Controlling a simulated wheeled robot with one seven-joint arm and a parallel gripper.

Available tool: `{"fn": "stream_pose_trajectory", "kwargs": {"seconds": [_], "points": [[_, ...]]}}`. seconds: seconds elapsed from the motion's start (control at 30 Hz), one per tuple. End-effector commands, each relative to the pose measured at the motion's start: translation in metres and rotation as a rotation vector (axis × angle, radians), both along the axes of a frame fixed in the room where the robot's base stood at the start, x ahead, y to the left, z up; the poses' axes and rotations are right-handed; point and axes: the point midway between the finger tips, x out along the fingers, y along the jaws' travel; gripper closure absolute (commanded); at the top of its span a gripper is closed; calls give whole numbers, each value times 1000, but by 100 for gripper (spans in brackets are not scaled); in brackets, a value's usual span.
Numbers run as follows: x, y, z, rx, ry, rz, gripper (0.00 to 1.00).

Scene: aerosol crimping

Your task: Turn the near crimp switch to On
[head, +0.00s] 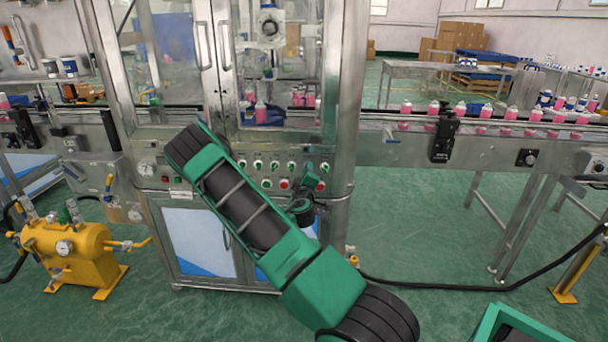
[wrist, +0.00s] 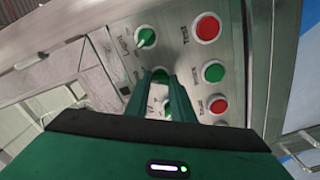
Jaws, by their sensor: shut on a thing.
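The control panel (head: 235,172) is on the front of the steel machine, with rows of small green switches and red and green buttons. In the head view my gripper (head: 311,182) is at the right end of this panel, small and partly hard to make out. In the wrist view my gripper (wrist: 162,78) has its two green fingers against the panel, shut on a green switch knob (wrist: 161,75) that is partly hidden between them. Another green switch (wrist: 146,37) shows just beyond the fingertips, its pointer tilted. The labels are too small to read surely.
Red (wrist: 207,28) and green (wrist: 213,72) buttons sit close to the right of the fingers. A conveyor (head: 400,150) with pink bottles runs right of the machine. A yellow tank (head: 65,250) stands at left. A black hose (head: 480,287) crosses the floor.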

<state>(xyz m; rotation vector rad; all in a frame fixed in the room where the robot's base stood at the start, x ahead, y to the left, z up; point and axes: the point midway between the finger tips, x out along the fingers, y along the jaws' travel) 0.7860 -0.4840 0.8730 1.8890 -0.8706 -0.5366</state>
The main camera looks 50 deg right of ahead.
Motion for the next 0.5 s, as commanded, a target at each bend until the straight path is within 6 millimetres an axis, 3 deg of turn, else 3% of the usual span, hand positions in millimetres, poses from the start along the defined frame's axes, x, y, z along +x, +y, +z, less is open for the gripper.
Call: {"fn": "stream_pose_trajectory", "kwargs": {"seconds": [0.5], "points": [[-1,-1,-1,50,-56,-4,100]]}}
